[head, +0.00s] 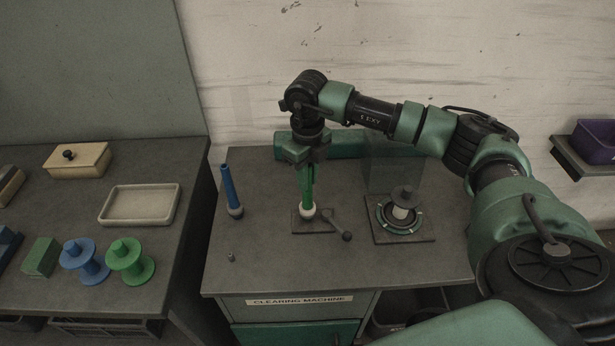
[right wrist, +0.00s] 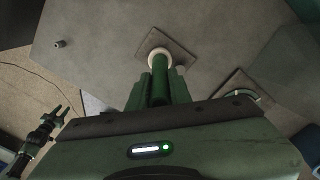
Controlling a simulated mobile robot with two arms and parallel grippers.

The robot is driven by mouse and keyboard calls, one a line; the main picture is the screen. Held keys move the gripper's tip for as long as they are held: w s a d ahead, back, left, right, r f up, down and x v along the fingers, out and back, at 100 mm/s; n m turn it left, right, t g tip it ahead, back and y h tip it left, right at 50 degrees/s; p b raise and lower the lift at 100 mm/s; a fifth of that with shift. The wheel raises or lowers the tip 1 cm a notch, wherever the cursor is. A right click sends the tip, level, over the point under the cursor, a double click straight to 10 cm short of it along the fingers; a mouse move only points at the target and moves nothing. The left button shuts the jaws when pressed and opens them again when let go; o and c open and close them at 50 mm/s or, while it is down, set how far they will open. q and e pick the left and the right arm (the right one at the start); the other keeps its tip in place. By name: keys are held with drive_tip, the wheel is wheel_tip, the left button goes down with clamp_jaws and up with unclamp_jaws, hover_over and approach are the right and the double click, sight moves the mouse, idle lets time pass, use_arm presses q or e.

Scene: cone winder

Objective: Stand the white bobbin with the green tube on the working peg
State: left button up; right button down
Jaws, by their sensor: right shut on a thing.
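The white bobbin (head: 307,212) is the pale foot under an upright green tube (head: 306,185). My right gripper (head: 305,168) is shut on the green tube from above. The bobbin is over the square plate (head: 299,226) with a dark lever; it appears at or just above the plate, and any peg inside it is hidden. In the right wrist view the tube (right wrist: 160,75) runs between the fingers, with the white bobbin (right wrist: 158,54) at its far end against the plate. My left gripper (right wrist: 60,112) shows small in the right wrist view, its fingers apart, away from the table.
A short peg (head: 232,257) stands bare near the front. The lever (head: 338,228) lies just right of the held bobbin. A ringed fixture (head: 400,232) is further right. The left table holds spools and a tray (head: 140,219).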

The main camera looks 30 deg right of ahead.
drive_tip(key=shift+f, duration=0.15)
drive_tip(key=shift+f+b, duration=0.4)
drive_tip(key=shift+b, duration=0.05)
idle(0.3)
drive_tip(key=c, duration=1.2)
unclamp_jaws()
